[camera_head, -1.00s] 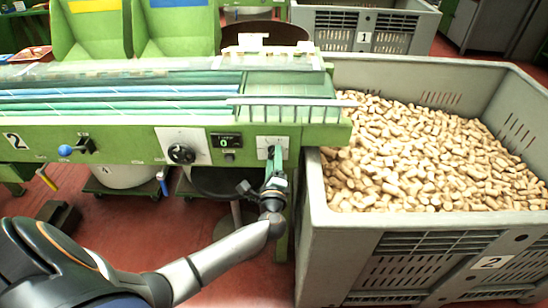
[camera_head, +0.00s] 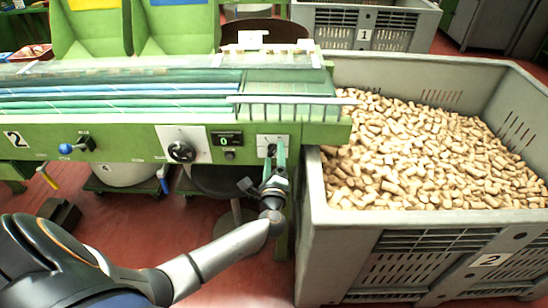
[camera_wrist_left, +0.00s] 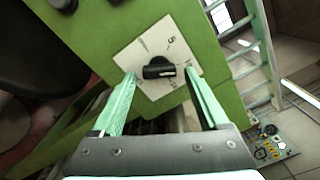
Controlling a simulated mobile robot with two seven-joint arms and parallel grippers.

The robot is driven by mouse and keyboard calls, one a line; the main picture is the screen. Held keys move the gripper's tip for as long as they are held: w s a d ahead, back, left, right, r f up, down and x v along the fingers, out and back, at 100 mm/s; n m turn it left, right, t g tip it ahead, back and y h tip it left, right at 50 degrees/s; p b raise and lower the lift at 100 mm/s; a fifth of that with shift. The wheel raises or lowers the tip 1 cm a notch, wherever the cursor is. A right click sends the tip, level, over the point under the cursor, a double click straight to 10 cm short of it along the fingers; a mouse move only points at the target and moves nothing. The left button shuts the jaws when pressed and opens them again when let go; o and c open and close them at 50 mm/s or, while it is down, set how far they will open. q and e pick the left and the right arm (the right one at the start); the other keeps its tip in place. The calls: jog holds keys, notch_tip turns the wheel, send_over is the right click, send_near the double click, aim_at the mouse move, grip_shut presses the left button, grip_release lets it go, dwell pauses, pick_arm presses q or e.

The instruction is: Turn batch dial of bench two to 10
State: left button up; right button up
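The batch dial is a black knob on a white square plate (camera_head: 262,140) at the right end of green bench two (camera_head: 120,135). In the left wrist view the black knob (camera_wrist_left: 158,68) lies roughly crosswise on its plate, with a 5 readable among smaller marks. My left gripper (camera_head: 274,158) is in front of this plate. In the left wrist view its green fingers (camera_wrist_left: 160,77) are open, one on each side of the knob, with gaps visible. The small display (camera_head: 226,140) left of it reads 0. My right gripper is not in view.
Another black dial (camera_head: 181,151) on a white plate sits left of the display. A blue-knobbed lever (camera_head: 66,149) is farther left. A grey crate of corks (camera_head: 315,225), marked 2, stands close right of my left gripper.

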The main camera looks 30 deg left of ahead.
pick_arm(q)
jog(key=shift+o, duration=0.2)
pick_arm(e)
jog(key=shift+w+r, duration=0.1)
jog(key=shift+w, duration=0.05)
pick_arm(q)
jog(key=v, duration=1.2)
jog(key=shift+s+d, duration=0.2)
jog(key=shift+s, duration=0.05)
jog(key=s+d+f+n+g+h+p, duration=0.5)
jog(key=s+f+n+g+h+p, duration=0.15)
jog(key=s+f, duration=0.2)
jog(key=s+d+r+n+h+p, duration=0.3)
jog(key=s+d+n+h+p, duration=0.1)
jog(key=s+n, duration=0.3)
jog(key=shift+s+d+r+n+h, duration=0.2)
jog(key=shift+s+d+n+h, duration=0.3)
jog(key=shift+n, duration=0.65)
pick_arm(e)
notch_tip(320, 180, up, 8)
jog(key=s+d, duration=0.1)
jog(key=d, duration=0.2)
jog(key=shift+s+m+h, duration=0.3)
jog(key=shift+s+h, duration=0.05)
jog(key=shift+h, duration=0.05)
